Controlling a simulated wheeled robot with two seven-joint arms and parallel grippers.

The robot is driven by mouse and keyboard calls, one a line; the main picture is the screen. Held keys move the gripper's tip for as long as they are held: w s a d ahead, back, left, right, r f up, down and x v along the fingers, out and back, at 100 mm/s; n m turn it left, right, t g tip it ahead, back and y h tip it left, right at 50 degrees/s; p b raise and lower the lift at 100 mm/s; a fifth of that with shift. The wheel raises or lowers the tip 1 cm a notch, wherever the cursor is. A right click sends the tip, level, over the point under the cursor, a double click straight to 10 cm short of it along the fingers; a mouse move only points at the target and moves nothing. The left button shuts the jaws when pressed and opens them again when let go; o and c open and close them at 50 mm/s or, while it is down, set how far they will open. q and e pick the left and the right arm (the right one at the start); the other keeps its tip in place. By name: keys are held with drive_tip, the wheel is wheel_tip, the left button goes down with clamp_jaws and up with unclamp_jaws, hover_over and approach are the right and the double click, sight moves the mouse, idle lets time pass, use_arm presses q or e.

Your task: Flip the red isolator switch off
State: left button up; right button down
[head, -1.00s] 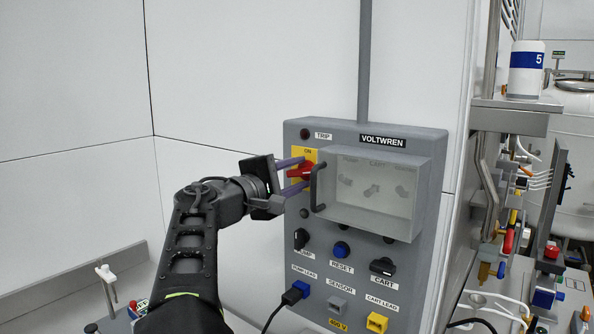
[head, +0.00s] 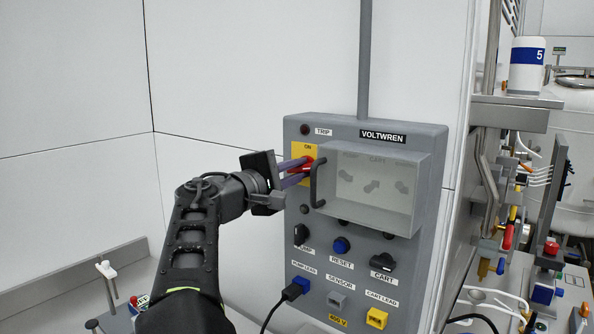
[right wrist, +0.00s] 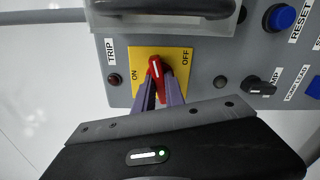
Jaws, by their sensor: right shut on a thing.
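The red isolator switch (head: 308,164) is a rotary handle on a yellow plate (head: 298,175) at the upper left of the grey VOLTWREN panel. ON shows at the plate's top in the head view. In the right wrist view the red handle (right wrist: 155,69) has a white line pointing mostly up the picture, and OFF reads on the plate's right side. My right gripper (head: 306,168) is shut on the red handle, its two purple fingers on either side; they hide part of the switch and plate. My left gripper is not in view.
A clear cover (head: 372,188) with a dark handle (head: 318,184) stands out just right of the switch. Below are the PUMP knob (head: 301,235), blue RESET button (head: 341,246) and CART knob (head: 383,262). A black cable hangs from a blue plug (head: 296,290). Bare wall lies left.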

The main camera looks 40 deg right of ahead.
drive_tip(key=shift+f+m+b, duration=0.25)
drive_tip(key=shift+m+b, duration=0.45)
drive_tip(key=shift+b, duration=0.25)
drive_tip(key=shift+m+b, duration=0.35)
drive_tip(key=shift+m, duration=0.15)
drive_tip(key=shift+r+m, duration=0.15)
drive_tip(key=shift+m, duration=0.15)
drive_tip(key=shift+r, duration=0.1)
drive_tip(key=c, duration=1.4)
unclamp_jaws()
